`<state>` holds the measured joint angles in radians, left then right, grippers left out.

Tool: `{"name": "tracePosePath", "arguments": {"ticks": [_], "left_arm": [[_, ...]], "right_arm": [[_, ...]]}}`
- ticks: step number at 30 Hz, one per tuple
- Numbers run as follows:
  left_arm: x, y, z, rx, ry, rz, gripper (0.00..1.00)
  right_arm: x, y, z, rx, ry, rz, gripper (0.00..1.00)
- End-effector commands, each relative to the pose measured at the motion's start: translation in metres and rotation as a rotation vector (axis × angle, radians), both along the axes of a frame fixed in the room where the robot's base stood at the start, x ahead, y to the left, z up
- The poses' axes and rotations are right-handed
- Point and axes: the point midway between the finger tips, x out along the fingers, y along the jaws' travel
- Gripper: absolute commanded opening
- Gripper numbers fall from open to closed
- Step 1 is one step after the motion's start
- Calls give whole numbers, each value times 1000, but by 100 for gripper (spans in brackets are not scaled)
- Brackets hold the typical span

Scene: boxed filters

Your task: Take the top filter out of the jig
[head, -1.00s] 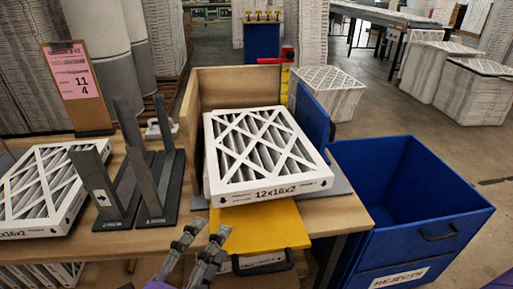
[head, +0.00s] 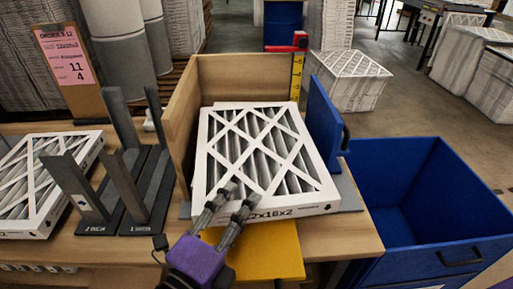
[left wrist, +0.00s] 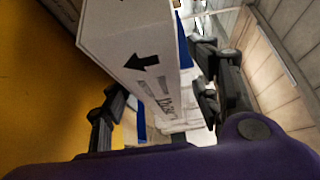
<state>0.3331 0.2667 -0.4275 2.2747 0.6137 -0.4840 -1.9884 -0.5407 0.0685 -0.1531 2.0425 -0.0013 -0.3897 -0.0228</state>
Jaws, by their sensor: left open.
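The top filter (head: 262,150), a white frame with a diagonal lattice over grey pleats, lies flat in the jig, which has wooden walls (head: 221,82) and a blue side wall (head: 326,118). My left gripper (head: 240,193) is open at the filter's front edge and covers part of its size print. In the left wrist view the filter's edge (left wrist: 135,50), with a black arrow, appears between the open fingers (left wrist: 160,78). I cannot tell whether they touch it. Whatever lies under the filter is hidden. My right gripper is not in view.
A yellow plate (head: 265,250) sticks out below the filter's front. Dark upright racks (head: 128,185) and another filter (head: 45,185) are on the bench at left. A blue rejects bin (head: 400,195) stands at right. A red-topped yellow scale (head: 297,75) rises behind the jig.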

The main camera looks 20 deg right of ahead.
Motion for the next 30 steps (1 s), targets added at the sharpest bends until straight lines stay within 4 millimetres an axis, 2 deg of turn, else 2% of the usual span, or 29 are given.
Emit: {"name": "tracePosePath", "arguments": {"ticks": [9, 18, 30], "left_arm": [[30, -29, 0, -4, -1, 0, 57], [33, -33, -2, 0, 0, -1, 57], [32, -33, -2, 0, 0, 0, 5]], "right_arm": [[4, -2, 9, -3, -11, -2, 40], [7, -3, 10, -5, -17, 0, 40], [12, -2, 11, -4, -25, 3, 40]]}}
